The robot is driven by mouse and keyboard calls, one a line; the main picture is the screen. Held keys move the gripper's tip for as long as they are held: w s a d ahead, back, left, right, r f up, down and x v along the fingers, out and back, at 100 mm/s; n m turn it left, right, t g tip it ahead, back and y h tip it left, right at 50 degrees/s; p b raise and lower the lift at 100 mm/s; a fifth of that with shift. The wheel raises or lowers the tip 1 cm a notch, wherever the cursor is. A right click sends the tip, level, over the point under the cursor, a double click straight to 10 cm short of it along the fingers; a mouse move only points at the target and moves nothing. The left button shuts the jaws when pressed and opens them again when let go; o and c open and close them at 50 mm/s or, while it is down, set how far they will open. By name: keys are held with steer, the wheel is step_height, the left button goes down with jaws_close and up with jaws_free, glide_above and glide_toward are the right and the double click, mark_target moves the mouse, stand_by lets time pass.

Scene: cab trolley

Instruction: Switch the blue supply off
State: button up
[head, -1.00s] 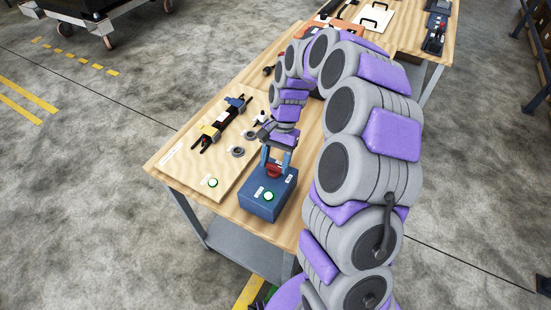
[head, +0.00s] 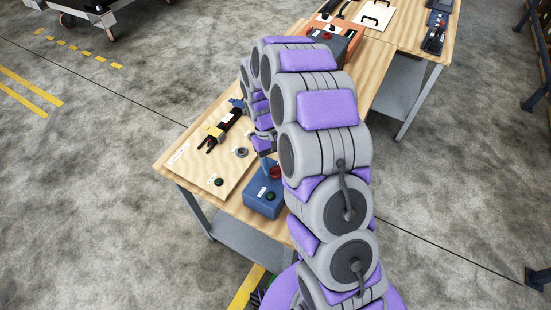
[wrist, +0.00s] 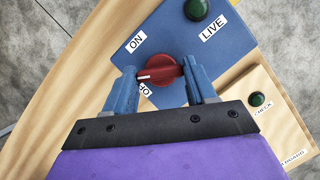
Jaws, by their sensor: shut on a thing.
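The blue supply (head: 254,203) is a box at the near end of the wooden bench; its top also shows in the wrist view (wrist: 200,65). Its red knob (wrist: 160,72) has a white mark pointing left in the wrist view, between the ON label (wrist: 136,42) and a partly hidden label (wrist: 145,90), apparently OFF. The green lamp (wrist: 196,9) by the LIVE label (wrist: 212,30) is dark. My gripper (wrist: 159,70) is shut on the red knob, one blue finger at each side. In the head view my arm hides part of the box.
An orange case (head: 335,28) stands farther back on the bench.

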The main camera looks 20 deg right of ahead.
steer(key=n+h+p, duration=0.1)
steer(key=n+p, duration=0.1)
steer(key=n, duration=0.2)
steer(key=shift+a+r+t+p, duration=0.1)
steer(key=shift+r+t+p, duration=0.05)
steer(key=shift+t+p, duration=0.2)
steer(key=shift+n+t+h+p, duration=0.25)
steer(key=shift+n+h+p, duration=0.35)
steer(key=shift+n, duration=0.6)
steer(key=shift+a, duration=0.1)
steer(key=o, duration=1)
steer(key=shift+o, duration=0.2)
steer(key=p+v, duration=0.1)
steer(key=v, duration=1.6)
steer(key=shift+a, duration=0.15)
